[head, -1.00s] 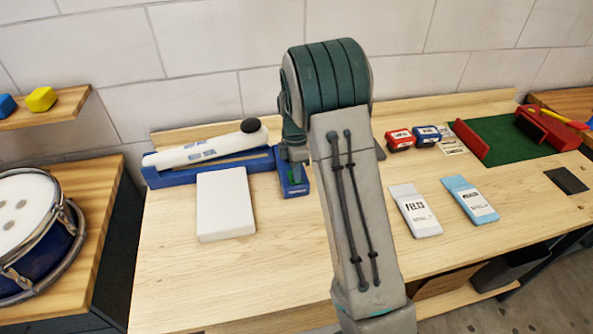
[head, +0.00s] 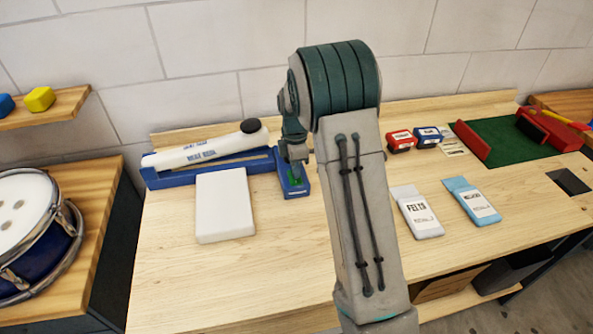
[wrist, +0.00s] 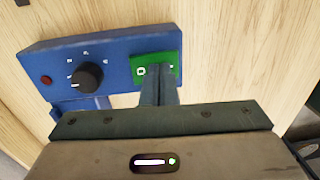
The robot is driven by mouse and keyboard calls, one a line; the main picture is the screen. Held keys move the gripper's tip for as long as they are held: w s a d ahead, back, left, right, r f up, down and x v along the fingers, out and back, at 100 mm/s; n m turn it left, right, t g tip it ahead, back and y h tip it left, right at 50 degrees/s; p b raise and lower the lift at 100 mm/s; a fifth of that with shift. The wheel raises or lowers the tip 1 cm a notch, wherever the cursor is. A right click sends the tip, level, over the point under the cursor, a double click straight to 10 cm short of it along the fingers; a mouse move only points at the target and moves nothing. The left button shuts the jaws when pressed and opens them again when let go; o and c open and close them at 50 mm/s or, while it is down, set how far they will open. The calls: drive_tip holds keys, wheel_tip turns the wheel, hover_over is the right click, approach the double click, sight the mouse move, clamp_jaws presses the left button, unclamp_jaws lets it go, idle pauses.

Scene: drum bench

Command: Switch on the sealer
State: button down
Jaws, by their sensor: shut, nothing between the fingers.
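The sealer (head: 165,178) is a long blue base with a white lever arm (head: 205,150) ending in a black knob, at the back left of the bench. Its blue control box (head: 297,193) shows in the wrist view (wrist: 115,62) with a black dial (wrist: 87,77), a dark red round lamp or button (wrist: 46,80) and a green rocker switch (wrist: 143,68) with white marks. My gripper (wrist: 159,72) is shut and empty, its fingertips over the right part of the green switch and hiding some of it. Whether they touch it I cannot tell.
A white block (head: 225,205) lies in front of the sealer. Felt packets, white (head: 418,212) and blue (head: 471,200), lie to the right. Red and blue small boxes (head: 401,140) and a green mat (head: 505,138) are farther back. The bench's front left is clear.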

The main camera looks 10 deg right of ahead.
sight(297, 183)
drive_tip(key=shift+r+p, duration=0.3)
drive_tip(key=shift+r, duration=0.2)
wheel_tip(297, 183, up, 13)
drive_tip(key=s, duration=0.1)
drive_tip(key=shift+s, duration=0.3)
drive_tip(key=s+r+m+t, duration=0.1)
drive_tip(key=s+r+m, duration=0.25)
drive_tip(key=s, duration=0.25)
drive_tip(key=s+r+m+t, duration=0.1)
drive_tip(key=s+r+m, duration=0.1)
drive_tip(key=s+m, duration=0.4)
drive_tip(key=s+f+m+t, duration=0.2)
drive_tip(key=s+m, duration=0.6)
drive_tip(key=s, duration=0.7)
drive_tip(key=shift+s+f, duration=0.2)
drive_tip(key=shift+f, duration=0.45)
